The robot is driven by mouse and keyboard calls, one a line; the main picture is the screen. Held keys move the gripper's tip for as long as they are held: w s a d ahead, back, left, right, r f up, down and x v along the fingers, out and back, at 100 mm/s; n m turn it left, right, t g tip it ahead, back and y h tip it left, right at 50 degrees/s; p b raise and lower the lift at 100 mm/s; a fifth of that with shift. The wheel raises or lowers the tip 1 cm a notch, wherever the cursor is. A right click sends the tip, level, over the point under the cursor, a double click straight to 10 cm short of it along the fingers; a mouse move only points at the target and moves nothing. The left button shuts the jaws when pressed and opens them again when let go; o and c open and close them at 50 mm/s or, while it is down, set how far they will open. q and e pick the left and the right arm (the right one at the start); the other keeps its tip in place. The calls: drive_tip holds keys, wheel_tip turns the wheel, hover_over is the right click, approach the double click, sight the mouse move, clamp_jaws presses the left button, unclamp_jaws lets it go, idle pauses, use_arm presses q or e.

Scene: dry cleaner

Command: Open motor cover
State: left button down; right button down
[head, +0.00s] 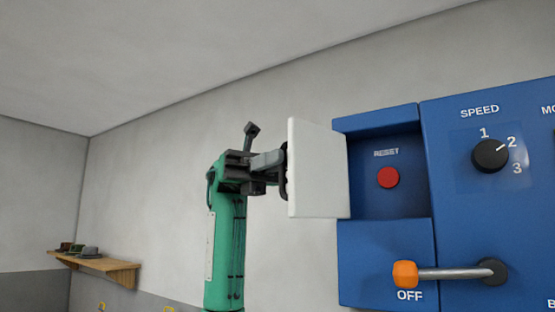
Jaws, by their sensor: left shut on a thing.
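The motor cover (319,168) is a white panel that stands swung out at the left side of a recess in the blue machine. The recess is uncovered, with a red button (388,177) under the word RESET inside. My left gripper (276,162), on a green arm, is at the cover's left face and shut on a dark handle (285,172) there. The fingertips are partly hidden by the handle and the cover's edge. My right gripper is not in view.
The blue machine (385,260) fills the right side. It carries a SPEED knob (490,156) pointing near 2 and a lever with an orange grip (404,274) above OFF. A wooden shelf (110,266) with hats is on the far wall at left. Space left of my arm looks free.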

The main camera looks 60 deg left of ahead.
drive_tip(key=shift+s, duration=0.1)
use_arm(q)
drive_tip(key=c, duration=1.5)
unclamp_jaws()
drive_tip(key=shift+c, duration=0.2)
drive_tip(key=shift+d, duration=0.15)
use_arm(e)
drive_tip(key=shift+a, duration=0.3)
use_arm(q)
drive_tip(key=a+b, duration=0.1)
drive_tip(key=a, duration=1.3)
drive_tip(key=shift+w, duration=0.3)
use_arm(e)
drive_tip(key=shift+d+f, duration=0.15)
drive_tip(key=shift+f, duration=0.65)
